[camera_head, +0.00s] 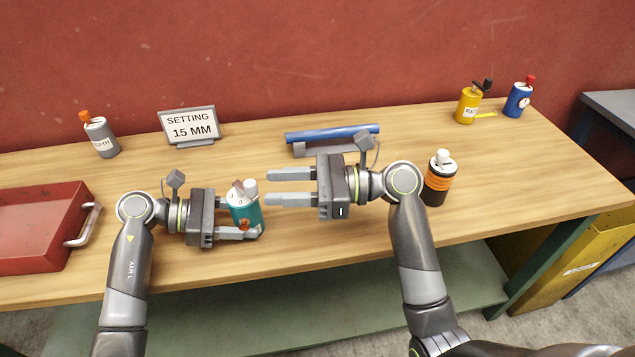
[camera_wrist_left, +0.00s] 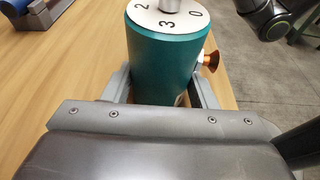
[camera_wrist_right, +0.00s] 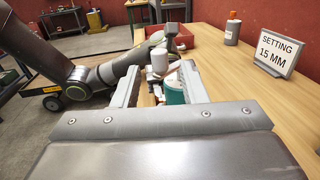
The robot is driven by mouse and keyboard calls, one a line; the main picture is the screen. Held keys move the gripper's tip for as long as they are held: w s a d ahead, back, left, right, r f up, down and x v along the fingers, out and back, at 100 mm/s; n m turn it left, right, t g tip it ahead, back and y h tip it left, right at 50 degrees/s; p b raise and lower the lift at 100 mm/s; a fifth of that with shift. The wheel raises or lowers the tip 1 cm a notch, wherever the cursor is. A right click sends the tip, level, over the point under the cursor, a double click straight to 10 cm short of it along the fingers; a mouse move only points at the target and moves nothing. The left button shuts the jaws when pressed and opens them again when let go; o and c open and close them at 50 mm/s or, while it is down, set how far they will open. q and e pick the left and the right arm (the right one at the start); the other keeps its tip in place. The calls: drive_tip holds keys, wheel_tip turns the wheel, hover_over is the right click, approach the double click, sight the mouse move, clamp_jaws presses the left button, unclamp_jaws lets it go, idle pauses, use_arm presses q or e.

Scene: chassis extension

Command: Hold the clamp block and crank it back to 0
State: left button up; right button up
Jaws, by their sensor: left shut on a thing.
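The clamp block is a teal cylinder (camera_head: 245,217) with a white numbered dial on top, upright on the table. My left gripper (camera_head: 240,215) is shut around its sides. In the left wrist view the block (camera_wrist_left: 165,65) stands between both fingers, and its dial (camera_wrist_left: 168,15) shows 2, 3 and 0. A white crank knob (camera_head: 250,187) rises from the dial, and an orange screw (camera_wrist_left: 210,62) sticks out of the side. My right gripper (camera_head: 270,187) is open and empty, just right of the knob. The right wrist view shows the knob (camera_wrist_right: 160,60) between its fingers, farther out. The dial's pointer is unclear.
A "SETTING 15 MM" sign (camera_head: 189,125) and a grey bottle (camera_head: 101,138) stand at the back left. A red tray (camera_head: 45,225) lies at the left. A blue bar (camera_head: 333,133) rests behind my right gripper. An orange-and-black can (camera_head: 437,180) stands close to my right wrist.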

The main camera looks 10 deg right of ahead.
drive_tip(key=d, duration=0.6)
drive_tip(key=shift+s+d, duration=0.35)
drive_tip(key=shift+s, duration=0.05)
drive_tip(key=n+g+h, duration=0.1)
drive_tip(key=n+g, duration=0.5)
drive_tip(key=g, duration=0.3)
approach(250, 188)
drive_tip(key=x, duration=0.6)
drive_tip(key=w+f+x, duration=0.1)
drive_tip(key=x, duration=0.2)
drive_tip(key=shift+s+a, duration=0.2)
drive_tip(key=shift+a, duration=0.3)
clamp_jaws()
